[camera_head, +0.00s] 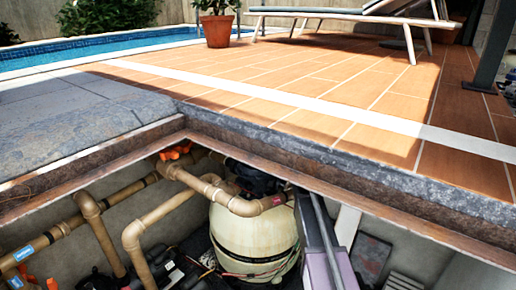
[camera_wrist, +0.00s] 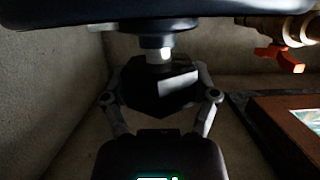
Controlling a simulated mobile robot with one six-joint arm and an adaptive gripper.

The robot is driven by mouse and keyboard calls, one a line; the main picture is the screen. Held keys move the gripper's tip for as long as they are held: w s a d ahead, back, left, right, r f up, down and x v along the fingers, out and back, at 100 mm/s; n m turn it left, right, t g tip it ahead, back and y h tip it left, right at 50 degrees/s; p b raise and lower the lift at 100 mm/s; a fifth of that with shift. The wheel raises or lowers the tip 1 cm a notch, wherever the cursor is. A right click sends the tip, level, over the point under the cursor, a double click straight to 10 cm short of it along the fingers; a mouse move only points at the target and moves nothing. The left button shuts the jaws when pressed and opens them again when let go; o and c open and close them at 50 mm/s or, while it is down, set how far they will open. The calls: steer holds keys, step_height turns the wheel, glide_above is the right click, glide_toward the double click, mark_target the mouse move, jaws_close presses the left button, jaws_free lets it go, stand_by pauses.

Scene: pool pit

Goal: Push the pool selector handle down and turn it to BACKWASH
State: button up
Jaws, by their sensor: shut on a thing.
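In the wrist view, my gripper (camera_wrist: 162,101) has its two grey fingers closed in on both sides of a dark, angular piece that I take to be the selector handle (camera_wrist: 160,85). Its upper face catches some light. No lettering shows, so I cannot tell which position it is set to or whether it is pressed down. In the head view, the cream filter tank (camera_head: 253,240) stands in the pit, with dark parts (camera_head: 255,180) at its top, half hidden by the deck edge and pipes. My gripper cannot be made out there.
Beige pipes (camera_head: 155,222) run left of the tank and across its top. An orange valve lever (camera_wrist: 280,57) sits on a pipe at the upper right of the wrist view. The pit's edge (camera_head: 330,158) overhangs the equipment. Grey walls (camera_wrist: 45,90) close in on the left.

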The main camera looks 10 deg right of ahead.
steer(key=shift+f+b, duration=0.3)
steer(key=shift+a, duration=0.1)
steer(key=shift+s+m+t+h, duration=0.15)
steer(key=shift+m+t+h, duration=0.35)
steer(key=shift+m+h, duration=0.1)
steer(key=shift+m+t+h, duration=0.6)
steer(key=shift+m+h, duration=0.3)
steer(key=shift+m+h, duration=0.3)
